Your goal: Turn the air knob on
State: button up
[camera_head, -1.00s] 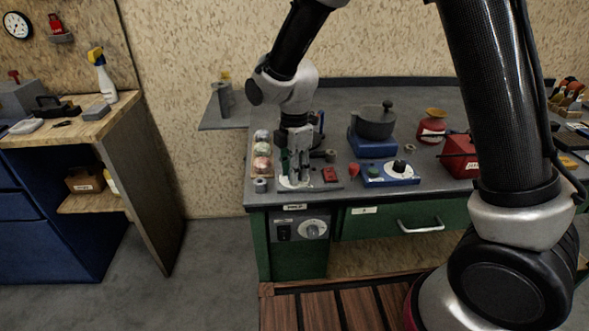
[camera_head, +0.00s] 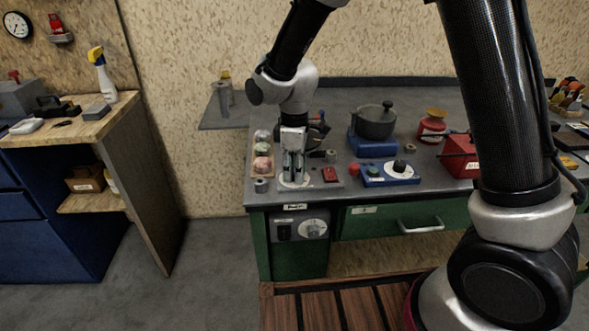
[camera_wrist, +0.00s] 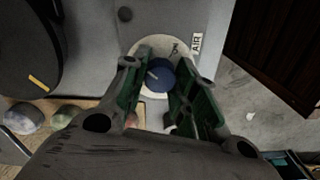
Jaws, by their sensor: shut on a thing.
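The air knob (camera_wrist: 160,76) is a round blue knob with a pale pointer line, on a white round dial plate (camera_wrist: 150,48) in the wrist view. A label reading AIR (camera_wrist: 196,43) is beside the plate. My gripper (camera_wrist: 164,85) points down over the plate, with its green-padded fingers shut on the knob, one on each side. In the head view my gripper (camera_head: 294,180) stands on the white dial (camera_head: 284,186) at the bench's front left, and its fingers hide the knob. The pointer line slants toward the upper left in the wrist view.
A red switch (camera_head: 329,174) sits just right of the dial. A blue control box (camera_head: 388,175) and a dark pot (camera_head: 374,122) stand farther right. Round coloured pieces in a wooden holder (camera_head: 257,172) are close on the left. A lower panel (camera_head: 300,227) has another dial.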

jog(key=m, duration=0.4)
jog(key=shift+m, duration=0.3)
jog(key=m, duration=0.3)
jog(key=shift+m, duration=0.3)
jog(key=m, duration=0.3)
jog(key=shift+m, duration=2.2)
jog(key=shift+c, duration=0.2)
jog(key=o, duration=1.1)
jog(key=shift+c, duration=0.2)
notch_tip(320, 180, up, 12)
